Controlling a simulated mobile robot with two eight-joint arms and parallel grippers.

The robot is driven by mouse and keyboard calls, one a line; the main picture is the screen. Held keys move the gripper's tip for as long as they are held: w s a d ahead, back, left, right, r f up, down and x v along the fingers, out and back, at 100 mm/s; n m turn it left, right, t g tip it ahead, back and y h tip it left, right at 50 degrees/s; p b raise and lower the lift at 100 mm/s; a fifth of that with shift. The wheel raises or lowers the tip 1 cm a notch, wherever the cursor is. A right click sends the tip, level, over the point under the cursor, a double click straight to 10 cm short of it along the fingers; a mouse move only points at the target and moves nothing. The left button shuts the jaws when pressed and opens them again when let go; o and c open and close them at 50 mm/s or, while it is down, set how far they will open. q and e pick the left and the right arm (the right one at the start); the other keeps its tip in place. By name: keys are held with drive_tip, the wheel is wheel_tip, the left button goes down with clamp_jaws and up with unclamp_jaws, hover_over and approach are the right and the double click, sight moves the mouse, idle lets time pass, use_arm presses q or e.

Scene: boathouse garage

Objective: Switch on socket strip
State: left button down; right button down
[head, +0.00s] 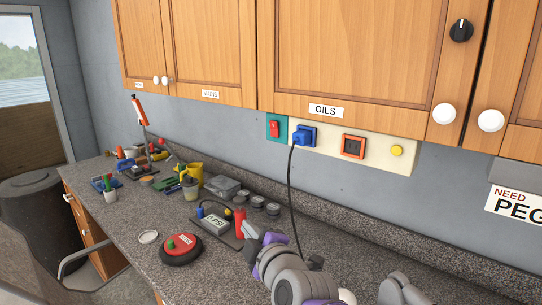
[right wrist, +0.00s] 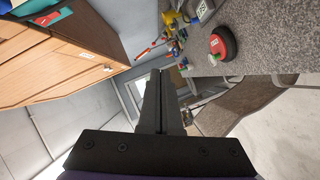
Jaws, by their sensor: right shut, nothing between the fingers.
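The cream socket strip (head: 325,141) is fixed to the wall under the cabinets. At its left end a teal plate (head: 284,121) carries a red switch (head: 274,128). A blue plug (head: 304,136) with a black cable sits beside it. The teal plate with red on it appears to show at the upper left of the right wrist view (right wrist: 49,18). My right gripper (head: 249,230) is shut and empty, below and left of the switch, over the counter and apart from the strip. Its closed fingers show in the right wrist view (right wrist: 156,76). My left gripper is not in view.
Along the strip are an orange-framed black socket (head: 353,146) and a yellow button (head: 397,150). The black cable (head: 290,190) hangs to the counter. A red round device (head: 181,249), a grey gauge box (head: 214,222) and a red cylinder (head: 240,220) stand on the counter. Cabinets (head: 355,65) overhang the strip.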

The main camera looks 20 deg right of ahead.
drive_tip(key=w+d+r+n+t+h+b, duration=0.2)
drive_tip(key=r+h, duration=0.1)
drive_tip(key=r, duration=0.3)
drive_tip(key=w+d+r+n+t+h+b, duration=0.2)
drive_tip(key=d+r+h, duration=0.1)
drive_tip(key=r, duration=0.3)
drive_tip(key=shift+w+r, duration=0.15)
drive_tip(key=shift+r, duration=0.15)
drive_tip(key=shift+w, duration=0.1)
approach(271, 131)
drive_tip(key=w+a+r, duration=0.2)
drive_tip(key=w+a, duration=0.1)
drive_tip(key=w+d, duration=0.1)
drive_tip(key=d, duration=0.1)
drive_tip(key=w+d+r+p, duration=0.1)
drive_tip(key=shift+w+d+r, duration=0.15)
drive_tip(key=shift+w+d, duration=0.05)
drive_tip(key=shift+d, duration=0.2)
